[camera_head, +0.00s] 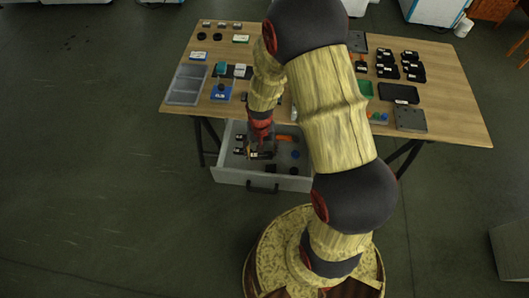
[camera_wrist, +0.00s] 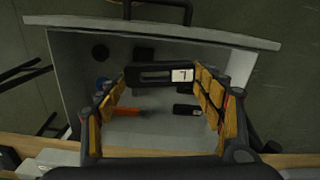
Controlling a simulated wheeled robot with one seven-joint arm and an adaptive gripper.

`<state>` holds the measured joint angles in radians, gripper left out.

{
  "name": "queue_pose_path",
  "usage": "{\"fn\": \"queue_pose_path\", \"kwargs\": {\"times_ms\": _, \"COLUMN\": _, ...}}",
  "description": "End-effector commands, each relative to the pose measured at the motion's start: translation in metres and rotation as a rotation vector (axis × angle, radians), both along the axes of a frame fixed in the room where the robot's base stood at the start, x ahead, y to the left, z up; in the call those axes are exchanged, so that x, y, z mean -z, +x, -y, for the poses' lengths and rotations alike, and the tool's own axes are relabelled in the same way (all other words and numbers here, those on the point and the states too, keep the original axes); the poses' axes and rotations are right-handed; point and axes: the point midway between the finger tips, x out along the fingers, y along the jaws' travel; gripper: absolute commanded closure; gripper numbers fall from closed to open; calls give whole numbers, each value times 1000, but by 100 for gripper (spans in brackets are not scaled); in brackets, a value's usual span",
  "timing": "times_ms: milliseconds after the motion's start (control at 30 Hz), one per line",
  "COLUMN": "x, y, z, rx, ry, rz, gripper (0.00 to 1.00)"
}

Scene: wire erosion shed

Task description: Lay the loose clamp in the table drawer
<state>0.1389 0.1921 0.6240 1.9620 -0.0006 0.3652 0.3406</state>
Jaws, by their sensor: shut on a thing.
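My gripper (camera_head: 261,146) is over the open table drawer (camera_head: 230,178), pointing down into it. In the wrist view my gripper (camera_wrist: 163,82) is shut on a black clamp (camera_wrist: 150,79) with a slot and a white label marked 7. The clamp lies crosswise between the two fingers, above the drawer (camera_wrist: 70,75) floor. In the head view the held clamp (camera_head: 262,155) shows at the fingertips, inside the drawer's outline. I cannot tell whether it touches the floor.
The drawer also holds an orange-handled thing (camera_wrist: 126,112), black blocks (camera_wrist: 187,109), a black disc (camera_wrist: 100,53) and a blue piece (camera_wrist: 103,83). The wooden table (camera_head: 455,100) bears a grey tray (camera_head: 187,84) and several black parts (camera_head: 413,66).

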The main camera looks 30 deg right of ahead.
Motion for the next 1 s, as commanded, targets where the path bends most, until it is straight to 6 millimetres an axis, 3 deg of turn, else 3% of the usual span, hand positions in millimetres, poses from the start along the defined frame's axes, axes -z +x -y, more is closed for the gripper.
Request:
{"fn": "queue_pose_path", "kwargs": {"times_ms": 33, "x": 13, "y": -11, "z": 5, "rx": 43, "ry": 0, "rz": 0, "gripper": 68}}
{"fn": "queue_pose_path", "kwargs": {"times_ms": 133, "x": 26, "y": -25, "z": 10, "rx": 109, "ry": 0, "rz": 1, "gripper": 68}}
{"fn": "queue_pose_path", "kwargs": {"times_ms": 267, "x": 37, "y": -29, "z": 9, "rx": 146, "ry": -1, "rz": 3, "gripper": 68}}
{"fn": "queue_pose_path", "kwargs": {"times_ms": 700, "x": 80, "y": 43, "z": -44, "rx": 146, "ry": 0, "rz": 2, "gripper": 68}}
{"fn": "queue_pose_path", "kwargs": {"times_ms": 833, "x": 105, "y": 57, "z": -55, "rx": 147, "ry": 0, "rz": 0, "gripper": 68}}
{"fn": "queue_pose_path", "kwargs": {"times_ms": 1000, "x": 121, "y": 70, "z": -64, "rx": 149, "ry": 0, "rz": 2, "gripper": 68}}
